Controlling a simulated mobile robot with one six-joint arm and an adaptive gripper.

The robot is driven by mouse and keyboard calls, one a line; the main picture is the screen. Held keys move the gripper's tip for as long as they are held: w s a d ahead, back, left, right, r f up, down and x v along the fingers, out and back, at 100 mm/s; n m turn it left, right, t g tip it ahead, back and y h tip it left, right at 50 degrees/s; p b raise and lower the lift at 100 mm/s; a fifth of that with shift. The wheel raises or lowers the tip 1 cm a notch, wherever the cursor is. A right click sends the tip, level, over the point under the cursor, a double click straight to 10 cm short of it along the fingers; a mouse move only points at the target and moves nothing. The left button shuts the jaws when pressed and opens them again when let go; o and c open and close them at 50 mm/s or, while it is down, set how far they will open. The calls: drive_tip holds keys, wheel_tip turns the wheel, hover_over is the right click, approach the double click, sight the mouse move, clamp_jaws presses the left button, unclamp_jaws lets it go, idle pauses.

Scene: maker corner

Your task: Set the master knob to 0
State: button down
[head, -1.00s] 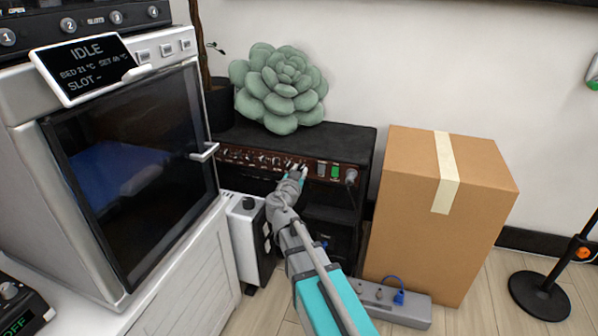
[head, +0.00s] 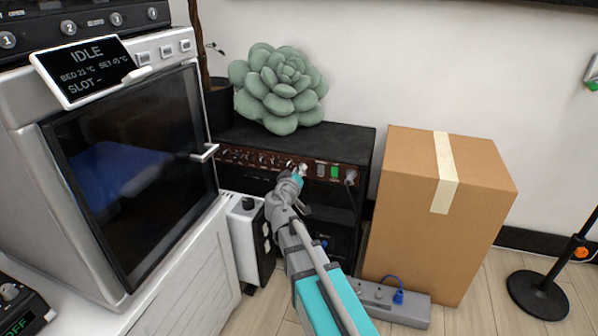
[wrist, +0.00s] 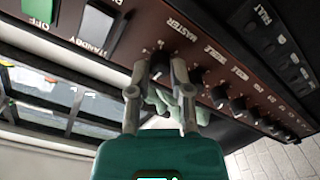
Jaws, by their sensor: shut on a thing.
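The black amplifier (head: 348,140) stands against the wall, its brown control panel facing me. In the wrist view the panel (wrist: 210,50) appears tilted, with a row of dark knobs and the label MASTER beside the nearest one. My gripper (wrist: 160,70) is shut on this master knob (wrist: 160,62), one finger on each side. The fingers hide part of the knob, and I cannot read its setting. In the head view my gripper (head: 296,177) is at the panel, left of the lit green switch (head: 336,171), and covers the knob.
A large plush succulent (head: 280,90) sits on the amplifier. A cardboard box (head: 440,240) stands to the right and a printer (head: 130,180) to the left. A white unit (head: 245,240) and a power strip (head: 400,307) are on the floor nearby.

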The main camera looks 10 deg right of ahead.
drive_tip(key=shift+w+a+n+h+b, duration=0.1)
drive_tip(key=shift+n+h+b, duration=0.1)
drive_tip(key=shift+n, duration=7.25)
drive_tip(key=shift+w+a+n+h+b, duration=0.1)
drive_tip(key=shift+n+h+b, duration=0.1)
drive_tip(key=shift+n, duration=7.25)
drive_tip(key=c, duration=0.5)
unclamp_jaws()
drive_tip(key=shift+c, duration=0.2)
drive_tip(key=shift+s, duration=0.1)
